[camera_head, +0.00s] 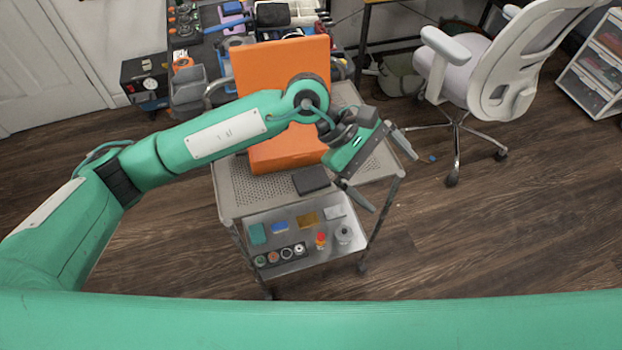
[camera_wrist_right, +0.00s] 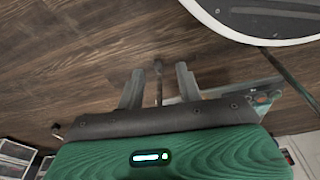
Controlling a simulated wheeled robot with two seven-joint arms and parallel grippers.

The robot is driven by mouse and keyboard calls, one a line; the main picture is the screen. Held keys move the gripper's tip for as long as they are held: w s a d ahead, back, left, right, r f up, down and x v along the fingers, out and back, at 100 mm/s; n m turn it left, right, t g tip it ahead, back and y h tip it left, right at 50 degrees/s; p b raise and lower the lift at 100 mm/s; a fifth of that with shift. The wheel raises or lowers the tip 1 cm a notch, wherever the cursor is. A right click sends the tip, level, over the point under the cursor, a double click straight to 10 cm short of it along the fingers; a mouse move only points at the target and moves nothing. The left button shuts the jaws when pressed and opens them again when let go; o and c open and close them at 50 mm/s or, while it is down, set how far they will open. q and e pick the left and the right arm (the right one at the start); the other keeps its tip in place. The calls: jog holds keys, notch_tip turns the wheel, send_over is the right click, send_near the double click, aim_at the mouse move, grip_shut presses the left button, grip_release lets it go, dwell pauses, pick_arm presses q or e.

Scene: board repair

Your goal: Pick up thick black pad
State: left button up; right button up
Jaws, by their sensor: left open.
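The thick black pad (camera_head: 311,179) lies flat on the perforated top of a grey cart (camera_head: 240,190), near its front edge. My left gripper (camera_head: 382,170) is open and empty, to the right of the pad and apart from it, around the cart's right side. My left arm reaches across the cart from the left. My right gripper shows in the right wrist view (camera_wrist_right: 160,72); its two fingers are apart with nothing between them, over wooden floor. The pad is not in the right wrist view.
An orange case (camera_head: 283,70) stands open on the cart behind the pad, partly hidden by my left arm. The cart's lower shelf (camera_head: 290,262) holds several small parts. A white office chair (camera_head: 500,70) stands right; a crowded bench is behind. Open floor lies around the cart.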

pick_arm(q)
jog(key=w+a+f+m+t+y, duration=0.2)
jog(key=w+a+f+t+y, duration=0.1)
jog(key=w+a+f+y, duration=0.25)
notch_tip(320, 180, up, 2)
jog(key=t+y, duration=0.1)
jog(key=y, duration=0.3)
send_over(311, 178)
jog(key=shift+m+t, duration=0.3)
jog(key=shift+m, duration=0.2)
jog(key=f, duration=0.5)
jog(key=f+p, duration=0.1)
jog(key=f, duration=0.1)
jog(key=shift+a+f, duration=0.2)
jog(key=shift+a, duration=0.15)
jog(key=shift+f, duration=0.5)
jog(key=f, duration=0.1)
jog(key=f+p, duration=0.1)
jog(key=f, duration=0.2)
jog(key=shift+s+d+f, duration=0.1)
jog(key=shift+d+f, duration=0.15)
jog(key=shift+d, duration=0.1)
jog(key=shift+f, duration=0.35)
pick_arm(e)
jog(key=s+d+f, duration=0.2)
jog(key=s+f, duration=0.6)
jog(key=f, duration=0.1)
jog(key=shift+s+d+f, duration=0.25)
jog(key=shift+s+f, duration=0.05)
jog(key=shift+s, duration=0.05)
